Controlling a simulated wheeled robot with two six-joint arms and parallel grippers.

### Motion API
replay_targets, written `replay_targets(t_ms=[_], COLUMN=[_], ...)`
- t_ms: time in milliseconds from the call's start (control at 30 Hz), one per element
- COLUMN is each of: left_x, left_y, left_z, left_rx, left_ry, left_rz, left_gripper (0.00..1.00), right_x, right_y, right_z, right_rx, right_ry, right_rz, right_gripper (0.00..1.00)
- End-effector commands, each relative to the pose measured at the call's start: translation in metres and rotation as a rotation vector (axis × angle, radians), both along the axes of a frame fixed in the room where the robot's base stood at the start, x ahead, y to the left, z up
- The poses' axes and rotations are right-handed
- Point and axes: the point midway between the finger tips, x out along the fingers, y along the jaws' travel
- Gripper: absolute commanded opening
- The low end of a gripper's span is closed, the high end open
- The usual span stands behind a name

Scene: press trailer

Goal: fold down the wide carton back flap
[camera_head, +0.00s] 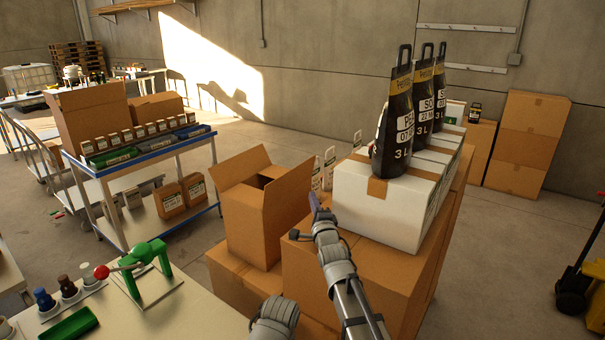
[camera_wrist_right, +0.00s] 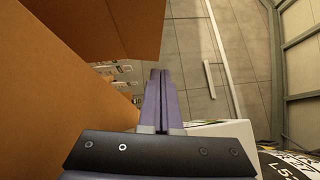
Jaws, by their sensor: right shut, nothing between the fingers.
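The open brown carton (camera_head: 243,222) stands on a larger box left of my right gripper. A wide flap (camera_head: 240,166) stands up at its far left, and the inside is partly dark. I cannot tell for sure which flap is the back one. My right gripper (camera_head: 315,205) is just right of the carton, its fingers shut and empty. In the right wrist view the closed fingers (camera_wrist_right: 160,100) are beside brown cardboard panels (camera_wrist_right: 50,90), with a visible gap to the upper panel (camera_wrist_right: 115,25). My left gripper is out of view.
A white box (camera_head: 375,210) bearing several black bags (camera_head: 393,125) stands close right of my right gripper, on brown boxes (camera_head: 385,275). A blue-edged cart (camera_head: 150,155) is at left. A table with a green clamp (camera_head: 150,258) is at front left.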

Motion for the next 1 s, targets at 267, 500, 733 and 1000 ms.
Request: replay_targets(t_ms=[267,500,733,1000], left_x=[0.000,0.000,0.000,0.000], left_y=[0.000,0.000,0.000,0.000], left_z=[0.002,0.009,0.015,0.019], left_rx=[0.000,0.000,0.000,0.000], left_ry=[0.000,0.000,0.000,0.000], left_rz=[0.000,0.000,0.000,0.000], left_gripper=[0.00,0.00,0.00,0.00], right_x=[0.012,0.059,0.105,0.114], right_y=[0.002,0.011,0.019,0.041], right_z=[0.002,0.009,0.015,0.019], right_rx=[0.000,-0.001,-0.001,0.001], right_ry=[0.001,0.001,0.001,0.000], right_rz=[0.000,0.000,0.000,0.001], right_gripper=[0.00,0.00,0.00,0.00])
